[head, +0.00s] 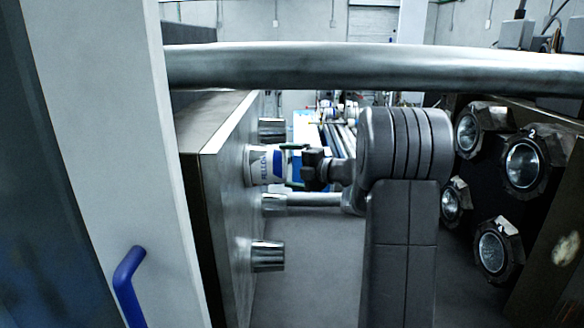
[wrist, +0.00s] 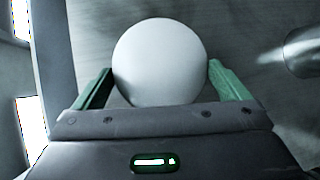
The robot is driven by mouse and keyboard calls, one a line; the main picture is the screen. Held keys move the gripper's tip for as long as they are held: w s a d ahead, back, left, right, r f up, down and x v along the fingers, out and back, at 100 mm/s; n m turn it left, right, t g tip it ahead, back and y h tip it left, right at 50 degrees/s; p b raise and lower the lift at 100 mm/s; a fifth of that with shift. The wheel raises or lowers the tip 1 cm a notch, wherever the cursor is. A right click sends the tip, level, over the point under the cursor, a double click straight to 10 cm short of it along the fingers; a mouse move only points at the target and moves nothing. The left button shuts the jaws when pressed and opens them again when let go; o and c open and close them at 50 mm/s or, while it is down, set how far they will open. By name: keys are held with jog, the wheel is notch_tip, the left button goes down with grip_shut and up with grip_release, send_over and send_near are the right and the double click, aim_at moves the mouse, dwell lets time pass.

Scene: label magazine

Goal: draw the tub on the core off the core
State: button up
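The tub (head: 265,165) is white with a blue and grey label. It lies sideways on the upright face of the metal plate at the left, its outer end toward my gripper. The core under it is hidden. In the wrist view the tub's round white end (wrist: 160,62) fills the room between the fingertips (wrist: 161,68). The fingertips lie right at its edge; I cannot tell whether they press on it.
Bare metal cores (head: 268,256) stick out of the plate (head: 225,200) above and below the tub. A thick horizontal bar (head: 370,68) crosses overhead. At the right a panel carries several octagonal holders (head: 523,165). A white post with a blue handle (head: 127,285) stands left.

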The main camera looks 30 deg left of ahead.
jog(key=shift+c, duration=0.6)
jog(key=w+d+p, duration=0.1)
jog(key=w+d, duration=0.5)
jog(key=d, duration=0.5)
jog(key=shift+w+d+r+p, duration=0.15)
jog(key=shift+w+d+p, duration=0.1)
jog(key=shift+d+p, duration=0.15)
dwell(1.6)
jog(key=shift+d, duration=0.1)
jog(key=s+d+b, duration=0.4)
jog(key=s+d, duration=0.3)
jog(key=s, duration=0.2)
jog(key=shift+s+d+b, duration=0.2)
jog(key=shift+s+b, duration=0.1)
jog(key=shift+b, duration=0.05)
dwell(0.6)
dwell(0.4)
